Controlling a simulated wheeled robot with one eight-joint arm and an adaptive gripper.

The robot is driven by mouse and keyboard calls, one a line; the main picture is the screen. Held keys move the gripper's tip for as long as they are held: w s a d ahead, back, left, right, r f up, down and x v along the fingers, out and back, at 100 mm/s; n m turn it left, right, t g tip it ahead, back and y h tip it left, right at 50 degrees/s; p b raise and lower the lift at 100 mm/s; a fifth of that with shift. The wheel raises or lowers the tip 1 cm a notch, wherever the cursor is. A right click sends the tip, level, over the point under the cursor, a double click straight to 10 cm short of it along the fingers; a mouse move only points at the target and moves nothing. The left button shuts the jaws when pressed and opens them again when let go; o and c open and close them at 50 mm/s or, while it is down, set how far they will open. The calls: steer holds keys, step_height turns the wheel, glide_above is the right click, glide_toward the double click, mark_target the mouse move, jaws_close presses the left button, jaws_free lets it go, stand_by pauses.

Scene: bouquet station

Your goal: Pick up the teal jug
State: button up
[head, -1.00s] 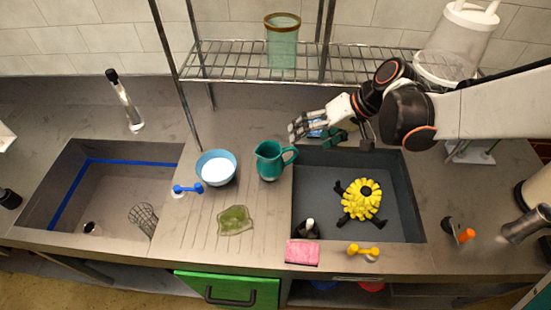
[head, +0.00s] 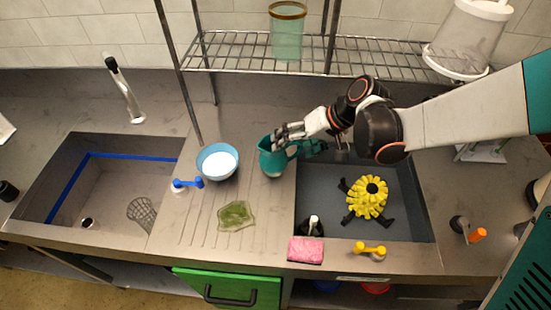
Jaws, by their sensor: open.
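The teal jug (head: 271,160) stands upright on the counter between the two sinks, just left of the right sink. Its handle side faces right, toward my arm. My gripper (head: 284,138) is open at the jug's upper right, with its fingers over the rim and handle area. The fingers and wrist partly hide the jug's top and handle. I cannot tell whether the fingers touch the jug.
A blue bowl (head: 217,162) with white contents stands close left of the jug. A green translucent piece (head: 236,215) lies in front. A wire shelf (head: 310,62) stands behind. The right sink (head: 392,228) holds a yellow flower-like thing (head: 366,197). A pink sponge (head: 306,250) lies at the front.

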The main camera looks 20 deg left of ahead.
steer(key=c, duration=1.5)
steer(key=shift+r, duration=0.1)
